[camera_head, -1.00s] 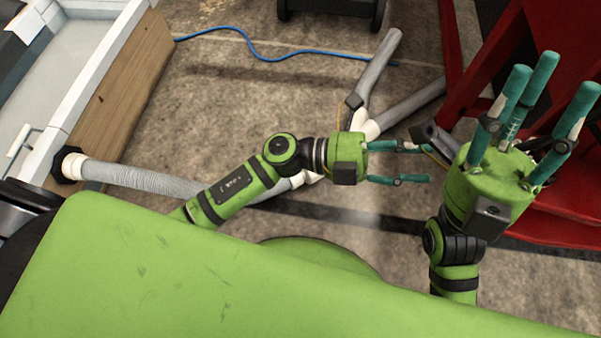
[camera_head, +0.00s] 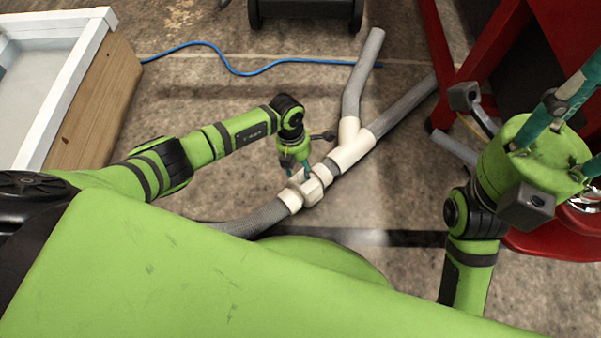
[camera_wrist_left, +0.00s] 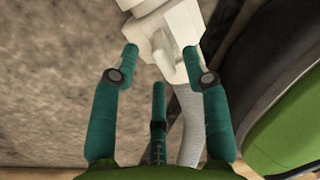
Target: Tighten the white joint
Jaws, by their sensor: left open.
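The white joint (camera_head: 311,191) is a collar with raised lugs, on the pipe line on the floor, between a grey corrugated hose (camera_head: 250,222) and a white Y-piece (camera_head: 350,147). My left gripper (camera_head: 298,172) points down at it from above, its fingers at the collar's upper left side and partly hidden. In the left wrist view its teal fingers are spread and empty, with the white joint (camera_wrist_left: 178,35) just beyond the tips. I cannot tell whether they touch. My right gripper (camera_head: 570,95) is raised at the right, its fingertips cut off by the frame.
Two grey pipes (camera_head: 365,70) run from the Y-piece. A blue cable (camera_head: 225,62) crosses the floor behind. A wood-sided basin (camera_head: 85,100) stands at the left, a red frame (camera_head: 490,50) at the right.

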